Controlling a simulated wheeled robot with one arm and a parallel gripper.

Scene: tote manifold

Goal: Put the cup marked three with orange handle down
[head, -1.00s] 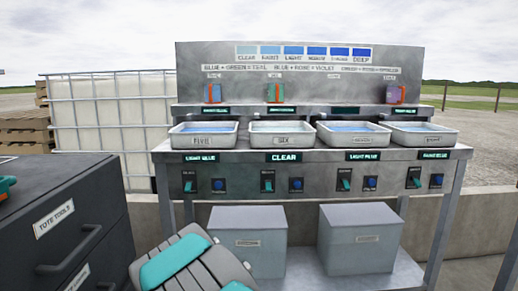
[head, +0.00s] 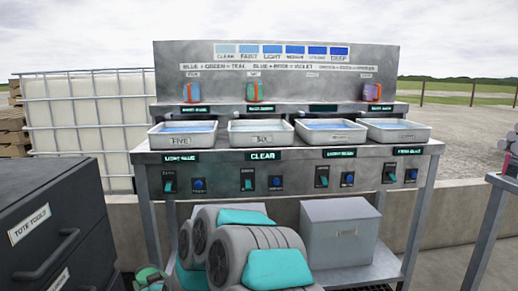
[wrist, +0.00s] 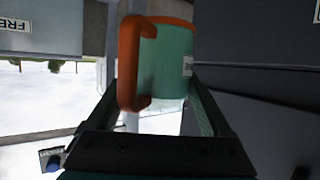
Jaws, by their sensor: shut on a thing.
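The wrist view shows a teal cup (wrist: 168,62) with an orange handle and orange rim. My gripper (wrist: 158,97) is shut on it, with one finger on each side and the handle toward the left. A small white label is on the cup's right side, but I cannot read its mark. In the head view my arm fills the bottom middle. A small teal and orange piece shows at the bottom left, too cut off to tell if it is the held cup.
A steel bench (head: 290,147) carries several trays, including one marked FIVE (head: 180,140) and one marked SIX (head: 261,139). Three cups stand on its upper shelf: blue (head: 191,93), green (head: 254,92) and purple (head: 371,92). A dark drawer cabinet (head: 45,215) stands left. A grey bin (head: 340,233) sits below.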

